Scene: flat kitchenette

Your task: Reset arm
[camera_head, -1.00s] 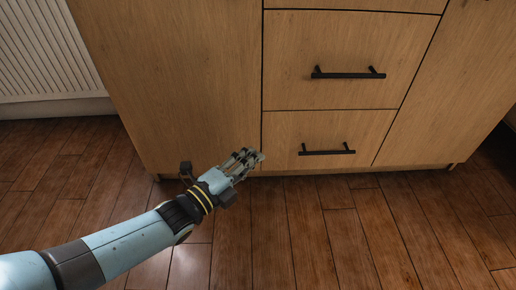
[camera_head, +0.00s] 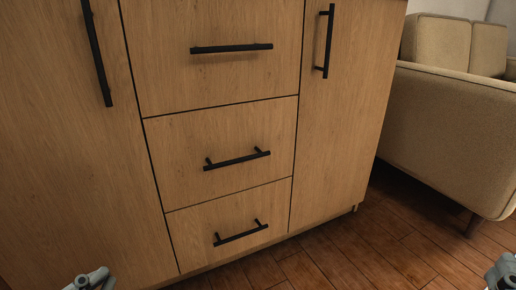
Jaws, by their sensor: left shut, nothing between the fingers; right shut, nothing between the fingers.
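My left gripper (camera_head: 92,279) shows at the bottom left edge of the head view, in front of the cabinet's left door. My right gripper (camera_head: 503,270) shows at the bottom right corner, over the floor. Both are shut and hold nothing. Only the tips show; the rest of both arms is outside the picture.
A wooden cabinet (camera_head: 215,140) fills the left and middle, with closed drawers and doors with black bar handles. A beige sofa (camera_head: 445,125) stands to its right. The brown plank floor (camera_head: 370,250) is clear between them.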

